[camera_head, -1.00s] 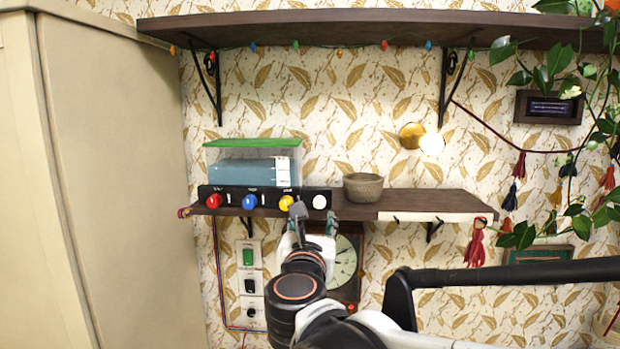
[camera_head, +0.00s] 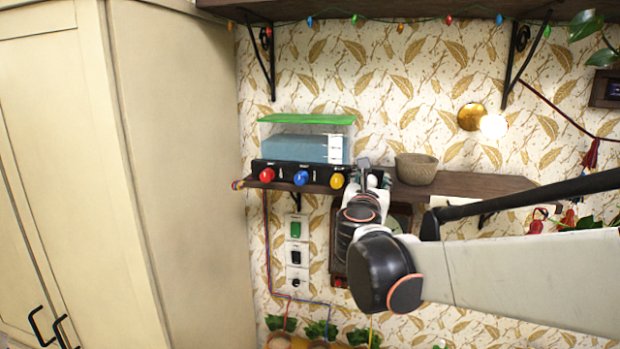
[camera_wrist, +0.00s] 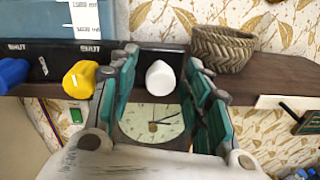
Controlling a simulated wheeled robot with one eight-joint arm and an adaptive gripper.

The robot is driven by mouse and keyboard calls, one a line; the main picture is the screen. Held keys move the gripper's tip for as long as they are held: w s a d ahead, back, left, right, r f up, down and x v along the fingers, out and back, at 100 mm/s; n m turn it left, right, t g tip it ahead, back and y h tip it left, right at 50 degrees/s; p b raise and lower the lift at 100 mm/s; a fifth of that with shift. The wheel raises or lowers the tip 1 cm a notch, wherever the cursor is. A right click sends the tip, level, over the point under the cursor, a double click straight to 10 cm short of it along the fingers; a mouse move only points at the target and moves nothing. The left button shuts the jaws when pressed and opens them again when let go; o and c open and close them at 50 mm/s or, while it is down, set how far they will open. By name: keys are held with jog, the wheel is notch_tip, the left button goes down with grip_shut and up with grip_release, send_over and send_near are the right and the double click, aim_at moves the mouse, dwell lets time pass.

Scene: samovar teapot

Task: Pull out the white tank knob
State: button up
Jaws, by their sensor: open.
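The white knob (camera_wrist: 160,78) sits on the black front panel of the tank, at the right end of the row. In the wrist view it lies between the two open fingers of my gripper (camera_wrist: 162,88), with gaps on both sides. In the head view the white knob (camera_head: 373,181) shows small beside my gripper (camera_head: 372,178), which partly covers it. The tank (camera_head: 307,145) is clear with blue contents and a green lid, and stands on the shelf.
The yellow knob (camera_wrist: 80,80) is just left of my left finger, with blue (camera_head: 300,178) and red (camera_head: 267,175) knobs farther left. A woven bowl (camera_wrist: 222,48) stands right of the panel. A clock (camera_wrist: 152,122) hangs below the shelf. A tall cabinet (camera_head: 185,150) fills the left.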

jog(key=shift+w+d, duration=0.2)
jog(key=shift+w, duration=0.25)
